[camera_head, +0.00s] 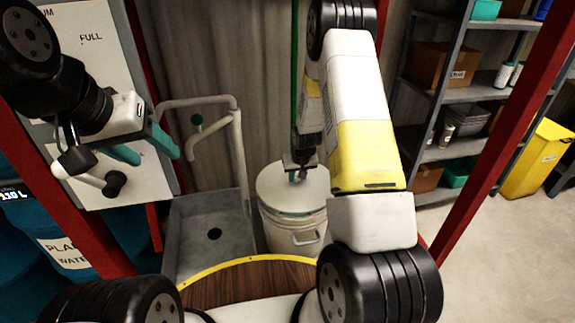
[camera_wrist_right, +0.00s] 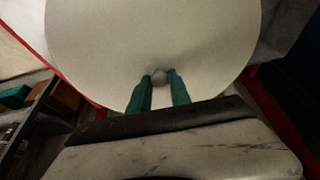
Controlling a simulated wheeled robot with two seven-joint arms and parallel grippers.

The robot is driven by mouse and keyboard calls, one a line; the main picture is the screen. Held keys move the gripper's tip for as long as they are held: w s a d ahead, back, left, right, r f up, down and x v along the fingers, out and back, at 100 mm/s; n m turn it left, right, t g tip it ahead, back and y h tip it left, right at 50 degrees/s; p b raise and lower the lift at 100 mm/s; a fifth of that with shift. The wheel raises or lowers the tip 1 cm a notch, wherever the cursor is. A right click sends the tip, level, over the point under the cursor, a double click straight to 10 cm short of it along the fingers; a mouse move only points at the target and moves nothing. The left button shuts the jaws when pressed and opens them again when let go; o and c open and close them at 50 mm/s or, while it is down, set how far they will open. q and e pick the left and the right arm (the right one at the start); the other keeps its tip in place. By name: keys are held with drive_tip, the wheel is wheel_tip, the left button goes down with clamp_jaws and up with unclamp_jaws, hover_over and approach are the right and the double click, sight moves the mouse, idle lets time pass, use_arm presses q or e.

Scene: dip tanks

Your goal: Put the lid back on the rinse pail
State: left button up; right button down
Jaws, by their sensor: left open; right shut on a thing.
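The white rinse pail (camera_head: 288,238) stands on the floor in the middle of the head view, with a handle on its front. The round pale lid (camera_head: 275,188) covers its top. I cannot tell whether the lid rests on the rim or hangs just above it. My right gripper (camera_head: 300,174) reaches down over the lid. In the right wrist view, its teal fingers (camera_wrist_right: 160,84) are shut on the knob of the lid (camera_wrist_right: 150,40), which fills the upper view. My left gripper (camera_head: 143,148) is open and empty at the left, away from the pail.
A grey tank (camera_head: 212,240) with a pipe rail (camera_head: 238,150) stands left of the pail. A round wooden top with a yellow edge (camera_head: 240,283) is in front. Blue drums (camera_head: 75,240) are at the left. Shelves (camera_head: 465,95) and a yellow bin (camera_head: 535,160) are at the right.

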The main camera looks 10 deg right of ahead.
drive_tip(key=shift+w+f, duration=0.1)
drive_tip(key=shift+f, duration=0.65)
drive_tip(key=shift+f, duration=0.1)
drive_tip(key=c, duration=1.2)
unclamp_jaws()
drive_tip(key=s+a+r, duration=0.1)
drive_tip(key=s+r, duration=0.4)
drive_tip(key=r, duration=0.5)
drive_tip(key=s+r+t+y, duration=0.1)
drive_tip(key=s+r, duration=0.3)
drive_tip(key=r, duration=0.6)
drive_tip(key=s+a+r, duration=0.1)
drive_tip(key=s+r, duration=0.4)
drive_tip(key=r, duration=0.4)
drive_tip(key=shift+t+y, duration=0.4)
drive_tip(key=shift+y, duration=0.1)
drive_tip(key=s+a+r, duration=0.1)
drive_tip(key=s+r, duration=0.2)
drive_tip(key=s, duration=0.3)
drive_tip(key=s+a+r, duration=0.1)
drive_tip(key=s+r, duration=0.2)
drive_tip(key=s, duration=0.3)
drive_tip(key=s+r, duration=0.4)
drive_tip(key=s, duration=0.2)
drive_tip(key=shift+s+a+r, duration=0.1)
drive_tip(key=shift+s+a, duration=0.25)
drive_tip(key=shift+a, duration=0.05)
